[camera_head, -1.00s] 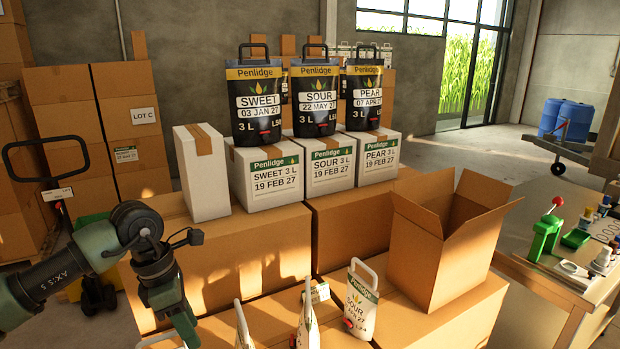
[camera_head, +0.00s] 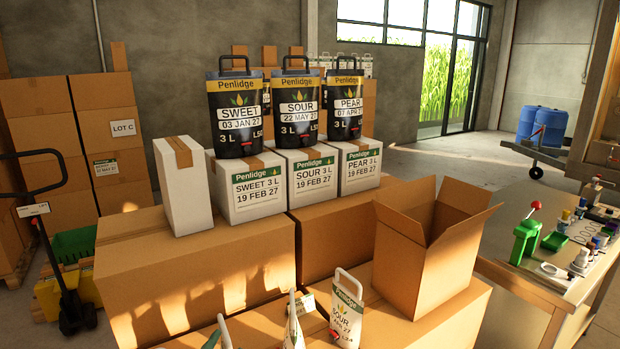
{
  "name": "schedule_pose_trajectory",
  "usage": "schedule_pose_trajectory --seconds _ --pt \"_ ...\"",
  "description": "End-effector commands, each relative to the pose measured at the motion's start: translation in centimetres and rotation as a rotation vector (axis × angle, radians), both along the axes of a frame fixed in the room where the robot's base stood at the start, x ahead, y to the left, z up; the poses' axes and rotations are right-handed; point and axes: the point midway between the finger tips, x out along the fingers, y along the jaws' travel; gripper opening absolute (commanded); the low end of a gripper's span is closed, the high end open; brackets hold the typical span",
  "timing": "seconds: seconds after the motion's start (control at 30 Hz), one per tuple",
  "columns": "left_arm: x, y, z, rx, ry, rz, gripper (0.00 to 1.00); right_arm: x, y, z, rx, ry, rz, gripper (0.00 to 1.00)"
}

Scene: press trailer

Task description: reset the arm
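Neither of my grippers can be made out in the head view. A small green sliver (camera_head: 211,341) shows at the bottom edge, and I cannot tell what it belongs to. A white Sour pouch (camera_head: 345,312) stands upright on the front cardboard boxes. Beside it, a second white pouch (camera_head: 293,325) is seen nearly edge-on, and another (camera_head: 223,334) is mostly cut off by the bottom edge. An open cardboard box (camera_head: 428,258) stands to the right of them.
Black Sweet (camera_head: 237,128), Sour (camera_head: 297,122) and Pear (camera_head: 345,118) pouches stand on white cartons at the back. A bench (camera_head: 515,278) with a green press (camera_head: 525,238) is at the right. A pallet jack (camera_head: 68,285) stands at the left.

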Motion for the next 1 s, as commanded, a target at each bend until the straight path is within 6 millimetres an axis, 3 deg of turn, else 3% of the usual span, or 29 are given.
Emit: schedule_pose_trajectory --seconds 0.03,0.1,0.23,0.4,0.67,1.0 --pt "-2.0 1.4 -3.4 -0.07 0.139 0.064 0.4 0.0 0.0 0.0 0.0 0.0 0.0 0.36" --pt "-4.9 2.9 -7.4 -0.147 0.316 0.144 0.4 0.0 0.0 0.0 0.0 0.0 0.0 0.36" --pt "-10.6 4.3 -12.7 -0.249 0.578 0.252 0.4 0.0 0.0 0.0 0.0 0.0 0.0 0.36" --pt "-16.8 4.9 -16.6 -0.327 0.82 0.343 0.4 0.0 0.0 0.0 0.0 0.0 0.0 0.36" --pt "-25.4 4.9 -19.5 -0.406 1.111 0.442 0.4 0.0 0.1 0.0 0.001 0.0 0.0 0.36" --pt "-23.9 4.6 -30.6 -0.39 1.158 0.45 0.4 0.0 0.1 -1.2 0.001 0.0 0.0 0.36"
